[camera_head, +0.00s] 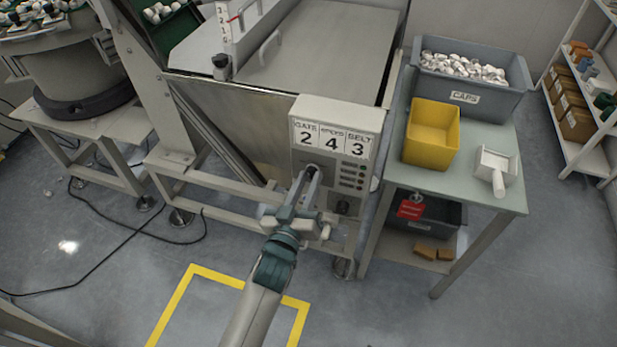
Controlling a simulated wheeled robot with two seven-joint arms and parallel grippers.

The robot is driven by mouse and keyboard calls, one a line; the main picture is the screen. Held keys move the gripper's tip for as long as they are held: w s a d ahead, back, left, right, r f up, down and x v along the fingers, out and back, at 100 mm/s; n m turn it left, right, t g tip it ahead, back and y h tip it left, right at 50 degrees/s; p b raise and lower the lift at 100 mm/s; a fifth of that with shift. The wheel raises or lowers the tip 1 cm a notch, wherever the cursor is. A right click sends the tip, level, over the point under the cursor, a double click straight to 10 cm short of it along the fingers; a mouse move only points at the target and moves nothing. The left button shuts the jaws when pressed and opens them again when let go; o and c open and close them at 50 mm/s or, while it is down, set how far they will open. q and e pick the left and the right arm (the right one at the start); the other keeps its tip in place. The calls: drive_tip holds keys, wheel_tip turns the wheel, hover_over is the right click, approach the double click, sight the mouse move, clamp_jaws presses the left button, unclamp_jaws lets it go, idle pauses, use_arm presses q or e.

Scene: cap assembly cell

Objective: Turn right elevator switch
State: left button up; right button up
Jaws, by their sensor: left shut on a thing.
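A black knob (343,208) shows at the lower right of the box, apart from the fingers. I cannot read which of them is the elevator switch. My right gripper is out of view.
A green-topped table (484,141) stands right of the box, with a yellow bin (432,133), a grey caps crate (471,98) and a white scoop (496,169). A red tag (410,209) hangs below. Cables (110,232) lie on the left floor.

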use_arm(q)
drive_tip(key=m+p, duration=0.1)
drive_tip(key=m, duration=0.1)
drive_tip(key=shift+r+m, duration=0.1)
drive_tip(key=shift+m, duration=0.3)
drive_tip(key=m+p, duration=0.1)
drive_tip(key=m, duration=0.4)
drive_tip(key=m+p, duration=0.2)
drive_tip(key=m, duration=0.3)
drive_tip(key=shift+w+a, duration=0.1)
drive_tip(key=shift+a, duration=0.1)
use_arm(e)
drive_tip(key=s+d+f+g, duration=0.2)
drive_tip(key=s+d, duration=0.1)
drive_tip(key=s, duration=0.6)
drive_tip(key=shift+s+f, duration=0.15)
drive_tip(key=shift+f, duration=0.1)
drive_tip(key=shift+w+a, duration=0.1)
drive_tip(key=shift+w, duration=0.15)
use_arm(q)
drive_tip(key=o, duration=1)
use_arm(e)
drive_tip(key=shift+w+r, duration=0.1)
